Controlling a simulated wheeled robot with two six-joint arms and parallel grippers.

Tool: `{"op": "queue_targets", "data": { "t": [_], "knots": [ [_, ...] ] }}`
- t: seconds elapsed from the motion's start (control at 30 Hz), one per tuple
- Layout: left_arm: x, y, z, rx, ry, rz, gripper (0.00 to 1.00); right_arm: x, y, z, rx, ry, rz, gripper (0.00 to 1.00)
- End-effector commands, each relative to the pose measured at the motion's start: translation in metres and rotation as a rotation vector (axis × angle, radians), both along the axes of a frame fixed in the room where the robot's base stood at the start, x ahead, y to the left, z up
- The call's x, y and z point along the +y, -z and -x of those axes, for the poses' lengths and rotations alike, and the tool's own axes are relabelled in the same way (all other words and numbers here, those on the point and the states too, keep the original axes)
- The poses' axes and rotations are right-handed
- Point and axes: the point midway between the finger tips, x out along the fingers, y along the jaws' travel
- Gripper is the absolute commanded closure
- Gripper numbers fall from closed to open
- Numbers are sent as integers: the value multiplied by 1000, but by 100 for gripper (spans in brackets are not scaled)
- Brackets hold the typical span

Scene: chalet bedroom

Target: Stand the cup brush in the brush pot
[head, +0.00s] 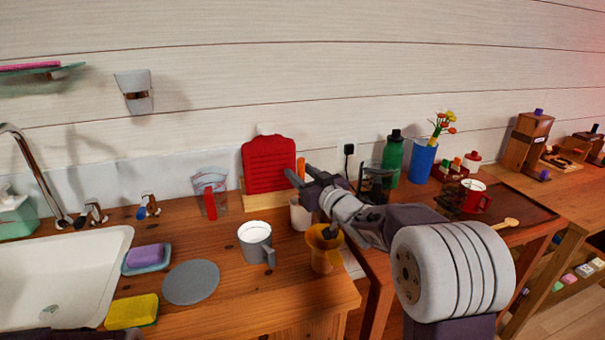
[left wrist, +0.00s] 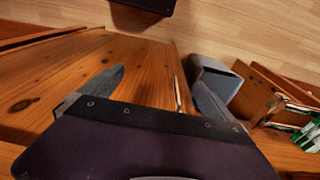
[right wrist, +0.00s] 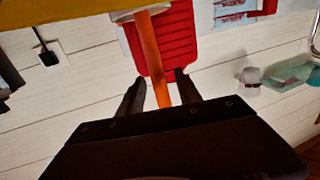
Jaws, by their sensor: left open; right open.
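The cup brush shows as an orange handle (head: 301,168) rising from a whitish pot (head: 299,214) near the back of the wooden counter. Its lower end is hidden inside the pot. In the upside-down right wrist view, the handle (right wrist: 155,55) leans slightly and comes out of the pot's rim (right wrist: 128,14). My right gripper (right wrist: 160,88) is open, with the handle's upper part between its fingers as seen there; contact cannot be made out. In the head view, my right gripper (head: 304,182) overlaps the handle. My left gripper (left wrist: 155,85) is open and empty.
A yellow flared vessel (head: 322,248) stands in front of the pot, under my right arm. A grey mug (head: 255,240) is to the left, and a red ribbed board (head: 269,165) stands behind. A grey disc (head: 191,282) and sponge (head: 132,311) lie near the sink (head: 60,275).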

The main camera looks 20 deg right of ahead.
Motion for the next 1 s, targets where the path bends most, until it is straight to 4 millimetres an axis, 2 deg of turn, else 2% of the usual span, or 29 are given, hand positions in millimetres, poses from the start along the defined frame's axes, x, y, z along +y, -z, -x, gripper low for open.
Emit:
{"op": "queue_targets", "data": {
  "t": [0.17,0.33,0.8,1.0],
  "knots": [
    [0,-9,0,0,0,0,0,0,-16,0,-3,-1,0,59],
    [0,-26,0,0,0,0,0,0,-51,0,-4,0,1,59],
    [0,-60,0,0,0,0,0,-63,-99,67,-1,5,1,59],
    [0,-67,0,0,0,0,0,-78,-110,83,-1,2,0,59]
  ]
}}
